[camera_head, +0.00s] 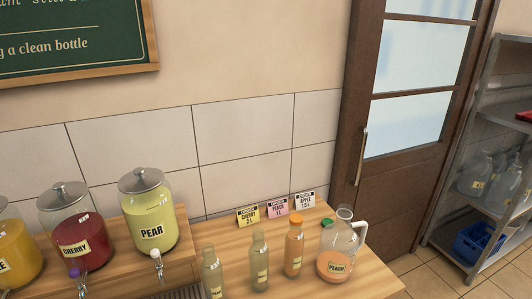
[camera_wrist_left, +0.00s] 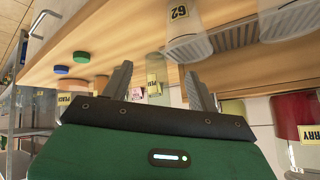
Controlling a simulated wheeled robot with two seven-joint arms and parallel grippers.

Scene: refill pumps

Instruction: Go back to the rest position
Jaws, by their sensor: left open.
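My right gripper is in neither view. That wrist view looks upside down towards the wooden counter, with a bottle (camera_wrist_left: 186,30) and several round caps beyond the fingers.
In the head view, cherry (camera_head: 72,228) and pear (camera_head: 148,215) dispensers stand at the left. Two clear bottles (camera_head: 212,268) (camera_head: 260,255), an orange-capped bottle (camera_head: 293,248) and a peach jug (camera_head: 335,262) stand on the counter (camera_head: 370,280). A metal shelf (camera_head: 505,110) is at right.

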